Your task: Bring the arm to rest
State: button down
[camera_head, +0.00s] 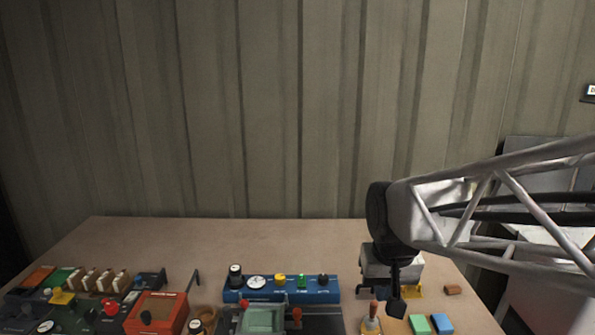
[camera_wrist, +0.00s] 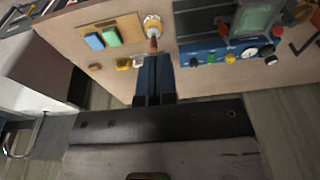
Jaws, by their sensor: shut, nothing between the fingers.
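My gripper (camera_head: 397,303) hangs from the arm at the right of the head view, over the right part of the table. Its fingers point down and are shut with nothing between them. In the wrist view the dark fingers (camera_wrist: 154,70) are together at the middle. A wooden-handled piece on a round base (camera_head: 371,318) shows just left of the fingers in the head view and beyond their tips in the wrist view (camera_wrist: 152,28). I cannot tell whether the fingers touch it. My arm reaches in from the right edge.
The table (camera_head: 190,240) is clear at the back. A blue panel with knobs (camera_head: 280,290) stands mid-table. An orange box (camera_head: 158,312) and several devices fill the left. Green (camera_head: 419,325) and blue (camera_head: 441,324) blocks lie at right.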

jog(key=s+d, duration=0.3)
jog(key=s, duration=0.9)
jog(key=shift+s+f+t, duration=0.4)
